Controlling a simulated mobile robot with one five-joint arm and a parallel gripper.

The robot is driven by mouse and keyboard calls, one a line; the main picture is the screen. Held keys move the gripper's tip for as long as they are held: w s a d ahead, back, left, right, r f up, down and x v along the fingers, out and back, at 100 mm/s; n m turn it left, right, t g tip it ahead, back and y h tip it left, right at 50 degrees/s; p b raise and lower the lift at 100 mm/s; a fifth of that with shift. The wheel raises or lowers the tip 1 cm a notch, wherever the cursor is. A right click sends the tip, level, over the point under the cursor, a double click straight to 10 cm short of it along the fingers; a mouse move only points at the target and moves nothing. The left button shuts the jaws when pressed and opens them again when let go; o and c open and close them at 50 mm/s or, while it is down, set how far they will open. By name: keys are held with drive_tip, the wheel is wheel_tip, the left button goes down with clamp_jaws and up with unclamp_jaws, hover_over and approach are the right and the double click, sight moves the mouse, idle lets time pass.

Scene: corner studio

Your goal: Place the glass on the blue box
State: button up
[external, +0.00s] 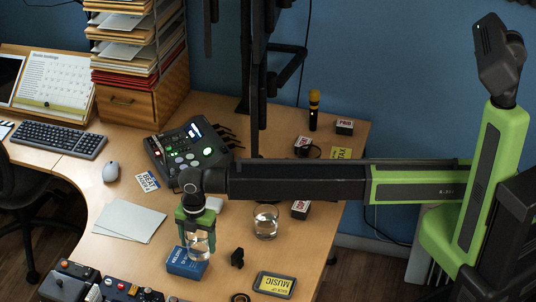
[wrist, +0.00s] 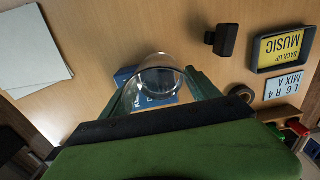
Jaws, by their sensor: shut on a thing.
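My gripper (external: 197,226) is shut on a clear glass (external: 200,246) and points down over the desk. The glass looks upright, and its lower part overlaps the blue box (external: 180,266) in the external view. I cannot tell whether its base touches the box or hangs just above it. In the wrist view, the glass (wrist: 158,70) is between the fingers (wrist: 160,88), and the blue box (wrist: 124,76) shows behind and through it. Much of the box is hidden by the glass and gripper. A second clear glass (external: 266,221) stands on the desk to the right.
Consoles with knobs (external: 110,288) are in front. A mixer (external: 190,150) and a white object (external: 214,204) are behind.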

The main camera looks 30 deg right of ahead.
drive_tip(key=shift+f, duration=0.15)
drive_tip(key=o, duration=1.8)
drive_tip(key=shift+c, duration=0.2)
wheel_tip(320, 180, up, 12)
drive_tip(key=p, duration=1.2)
drive_tip(key=shift+r, duration=0.2)
drive_tip(key=shift+d, duration=0.1)
